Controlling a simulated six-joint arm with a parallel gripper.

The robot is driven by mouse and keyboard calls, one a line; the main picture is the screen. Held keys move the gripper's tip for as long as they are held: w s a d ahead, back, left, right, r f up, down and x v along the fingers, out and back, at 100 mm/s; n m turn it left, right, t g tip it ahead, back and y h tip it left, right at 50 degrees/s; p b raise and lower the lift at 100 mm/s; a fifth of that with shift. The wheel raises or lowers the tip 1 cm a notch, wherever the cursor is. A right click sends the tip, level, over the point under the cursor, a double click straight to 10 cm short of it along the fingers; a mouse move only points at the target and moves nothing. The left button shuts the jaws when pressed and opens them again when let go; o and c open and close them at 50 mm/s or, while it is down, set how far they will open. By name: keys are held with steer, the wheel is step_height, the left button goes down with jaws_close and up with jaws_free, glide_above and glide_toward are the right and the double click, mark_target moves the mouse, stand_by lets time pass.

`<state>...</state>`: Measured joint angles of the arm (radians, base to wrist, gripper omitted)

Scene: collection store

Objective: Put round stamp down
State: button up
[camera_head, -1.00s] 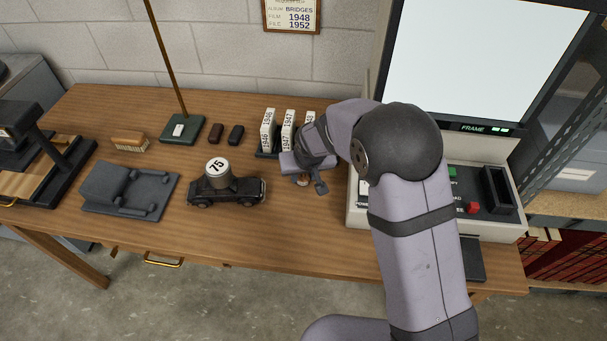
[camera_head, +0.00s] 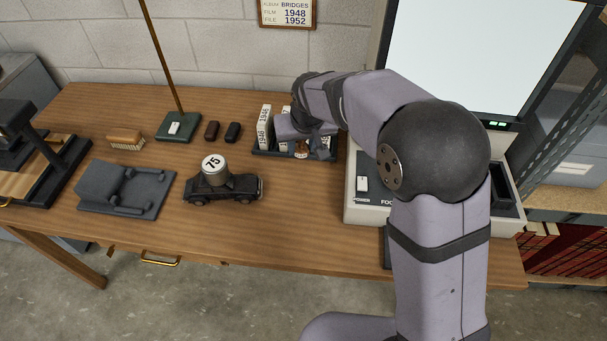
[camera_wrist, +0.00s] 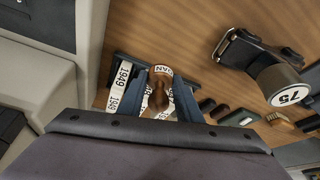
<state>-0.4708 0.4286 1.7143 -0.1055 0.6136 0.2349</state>
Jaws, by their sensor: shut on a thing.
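The round stamp shows as a brown wooden handle (camera_wrist: 157,92) between the fingers of my gripper (camera_wrist: 158,108) in the wrist view. My gripper is shut on it. In the head view my gripper (camera_head: 302,148) is at the dark rack (camera_head: 270,154) of white year boxes, and a bit of brown shows there.
White boxes (camera_head: 264,127) stand in the rack. A grey moulded cradle (camera_head: 125,188) and brush (camera_head: 126,139) are farther left. The front tabletop is clear.

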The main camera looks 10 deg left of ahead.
steer(key=s+d+r+m+h+p, duration=0.1)
steer(key=d+r+m+p, duration=0.15)
steer(key=d, duration=0.65)
steer(key=s+a+f+n+g+y, duration=0.1)
steer(key=s+a+n+g+y, duration=0.15)
steer(key=s+n, duration=0.65)
steer(key=s+a+f+n+g+y, duration=0.15)
steer(key=s+n+g, duration=0.3)
steer(key=n, duration=0.85)
steer(key=shift+m+t, duration=0.25)
steer(key=shift+t, duration=0.25)
steer(key=shift+s+a+f, duration=0.1)
steer(key=shift+a+f, duration=0.05)
steer(key=shift+f, duration=1.5)
steer(key=shift+s+a+f, duration=0.1)
steer(key=shift+a+f, duration=0.05)
steer(key=shift+f, duration=1.5)
steer(key=shift+s+a+f, duration=0.1)
steer(key=shift+a+f, duration=0.05)
steer(key=shift+f, duration=1.5)
steer(key=shift+f, duration=0.15)
steer(key=o, duration=1)
